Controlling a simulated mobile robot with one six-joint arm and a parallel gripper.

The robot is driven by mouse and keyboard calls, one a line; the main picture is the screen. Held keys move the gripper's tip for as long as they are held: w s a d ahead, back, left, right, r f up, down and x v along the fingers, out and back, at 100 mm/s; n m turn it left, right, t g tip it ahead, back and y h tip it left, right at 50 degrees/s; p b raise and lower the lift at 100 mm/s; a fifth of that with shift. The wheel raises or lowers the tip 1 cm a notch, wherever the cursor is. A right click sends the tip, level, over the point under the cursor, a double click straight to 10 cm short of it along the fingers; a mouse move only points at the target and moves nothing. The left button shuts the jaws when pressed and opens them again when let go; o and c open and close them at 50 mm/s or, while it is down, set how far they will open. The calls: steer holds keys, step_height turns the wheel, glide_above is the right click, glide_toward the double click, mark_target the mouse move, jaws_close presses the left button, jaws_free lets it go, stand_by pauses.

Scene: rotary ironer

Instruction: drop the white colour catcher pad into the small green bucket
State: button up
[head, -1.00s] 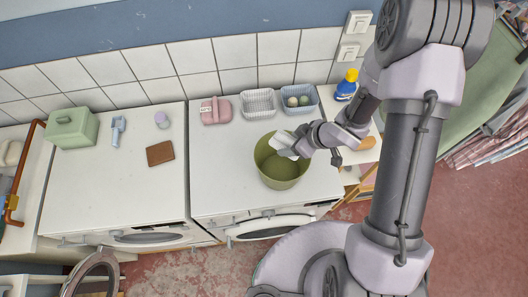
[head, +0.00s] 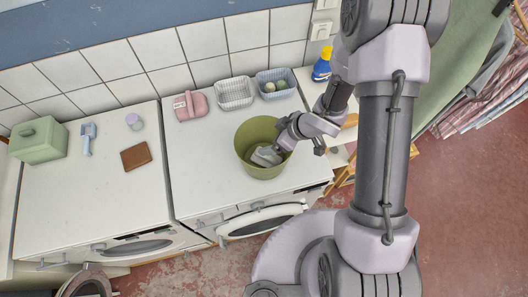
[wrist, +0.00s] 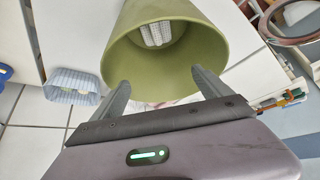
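The green bucket (head: 246,132) stands on the right white machine top, and it fills the upper middle of the wrist view (wrist: 195,70). The white colour catcher pad (head: 267,157) lies inside the bucket. In the wrist view the pad (wrist: 156,34) shows as a ribbed white piece deep in the bucket, apart from my fingers. My gripper (wrist: 162,92) is open and empty at the bucket's rim. In the head view my gripper (head: 281,146) is at the bucket's right side, its fingertips partly hidden.
A pink container (head: 191,106), white basket (head: 234,93) and blue basket (head: 277,83) stand behind the bucket. A blue bottle with a yellow cap (head: 322,65) is at the right. A green box (head: 38,140), blue brush (head: 88,137) and brown block (head: 136,157) are on the left machine.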

steer(key=p+v, duration=0.5)
steer(key=v, duration=1.2)
steer(key=shift+r+p, duration=0.25)
steer(key=shift+p, duration=0.15)
steer(key=shift+d, duration=0.1)
steer(key=w+d+f+m+t+h+b, duration=0.25)
steer(key=d+m+h+b, duration=0.2)
steer(key=b, duration=0.75)
steer(key=w+d+f+m+t+h+b, duration=0.1)
steer(key=d+f+m+t+h+b, duration=0.15)
steer(key=d+m+b, duration=0.6)
steer(key=s+a+f+m+g+y+b, duration=0.1)
steer(key=s+a+f+b, duration=0.4)
steer(key=b, duration=0.5)
steer(key=s+a+f+m+g+y+b, duration=0.1)
steer(key=s+a+f+m+y+b, duration=0.1)
steer(key=s+a+f+b, duration=0.3)
steer(key=s+a+b, duration=0.4)
steer(key=s+b, duration=0.1)
steer(key=shift+s+f+m, duration=0.3)
steer(key=shift+s, duration=0.05)
